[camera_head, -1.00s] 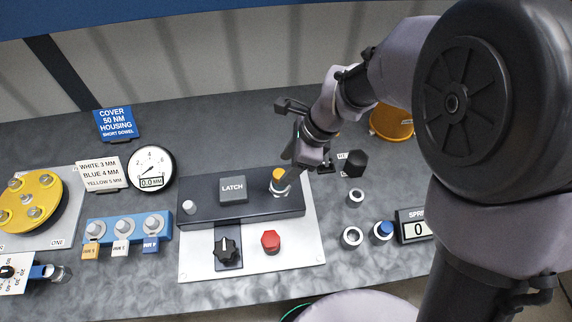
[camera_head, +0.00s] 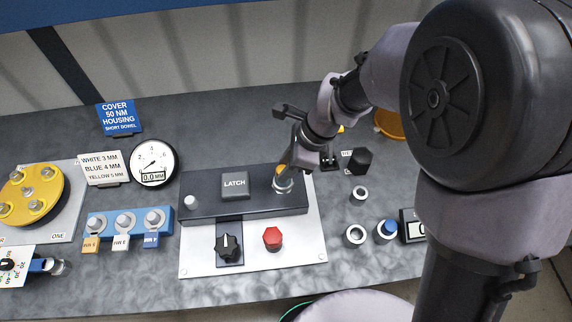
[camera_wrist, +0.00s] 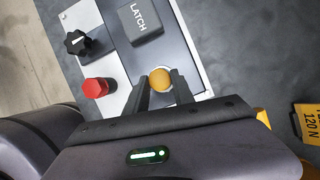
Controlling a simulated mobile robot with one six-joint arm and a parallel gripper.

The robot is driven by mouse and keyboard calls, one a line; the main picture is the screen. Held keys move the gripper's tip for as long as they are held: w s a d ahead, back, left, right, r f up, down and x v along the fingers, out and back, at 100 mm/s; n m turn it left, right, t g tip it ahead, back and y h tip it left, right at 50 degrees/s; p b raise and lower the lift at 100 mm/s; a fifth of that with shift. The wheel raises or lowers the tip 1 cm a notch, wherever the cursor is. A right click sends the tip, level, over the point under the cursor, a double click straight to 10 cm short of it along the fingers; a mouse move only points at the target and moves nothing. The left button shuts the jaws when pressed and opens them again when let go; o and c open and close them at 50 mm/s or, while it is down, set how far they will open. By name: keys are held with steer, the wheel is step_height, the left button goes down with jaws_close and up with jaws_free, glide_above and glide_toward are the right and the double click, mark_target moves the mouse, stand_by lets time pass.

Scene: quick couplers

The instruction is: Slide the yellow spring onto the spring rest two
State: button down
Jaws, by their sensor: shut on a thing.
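The yellow spring (camera_wrist: 160,78) shows in the wrist view as a rounded yellow top between my two fingers. In the head view its yellow top (camera_head: 279,169) is partly covered by my fingers, above a pale metal collar on the dark latch block. My gripper (camera_head: 286,168) reaches down onto it from above and is shut on it; the fingers also show in the wrist view (camera_wrist: 161,84). Pale ring-shaped rests stand to the right: one at the back (camera_head: 359,194), one front left (camera_head: 355,236), and one with a blue piece (camera_head: 387,229). I cannot read which is rest two.
The dark latch block (camera_head: 240,206) carries a grey LATCH button (camera_head: 235,184). A black knob (camera_head: 228,246) and red button (camera_head: 272,237) are in front. A counter box (camera_head: 412,227) stands beside the rests. A black knob-like part (camera_head: 359,161) is behind them.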

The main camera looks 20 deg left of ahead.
steer(key=shift+r, duration=0.1)
steer(key=shift+r+p, duration=2.5)
steer(key=shift+r, duration=0.25)
steer(key=shift+r, duration=0.1)
step_height(320, 180, up, 4)
steer(key=p, duration=0.3)
